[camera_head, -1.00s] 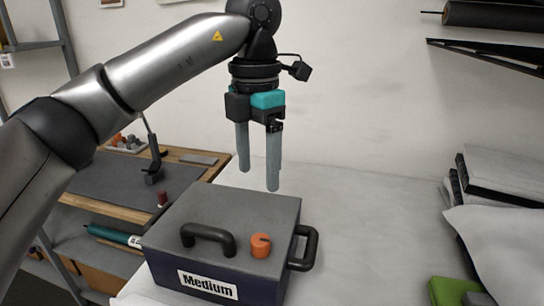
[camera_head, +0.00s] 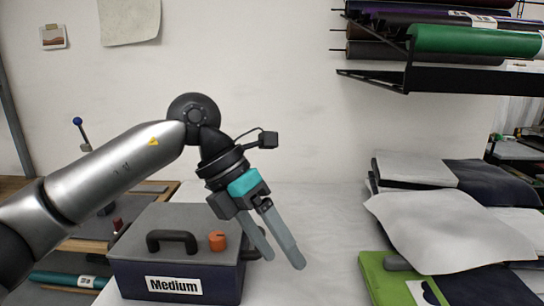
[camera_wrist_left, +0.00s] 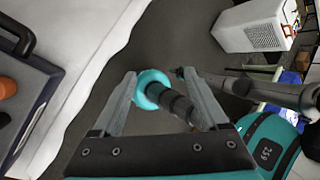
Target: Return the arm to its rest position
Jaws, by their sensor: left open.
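My left arm comes in from the left in the head view, bent at the elbow. My left gripper (camera_head: 284,256) hangs at its end, tilted down and to the right, open and empty. It is in front of and just right of the grey-lidded box labelled Medium (camera_head: 175,281), above the white table. In the left wrist view the two fingers of the left gripper (camera_wrist_left: 163,77) are spread, with floor and part of my own body seen beyond them. My right gripper cannot be made out in these views.
The box has a black handle (camera_head: 172,238) and an orange knob (camera_head: 217,240) on top. Stacked cloths and sheets (camera_head: 445,225) lie at the right, with a green item (camera_head: 385,280) in front. Rolls (camera_head: 470,40) rest on a wall rack. The white table (camera_head: 325,225) is clear between.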

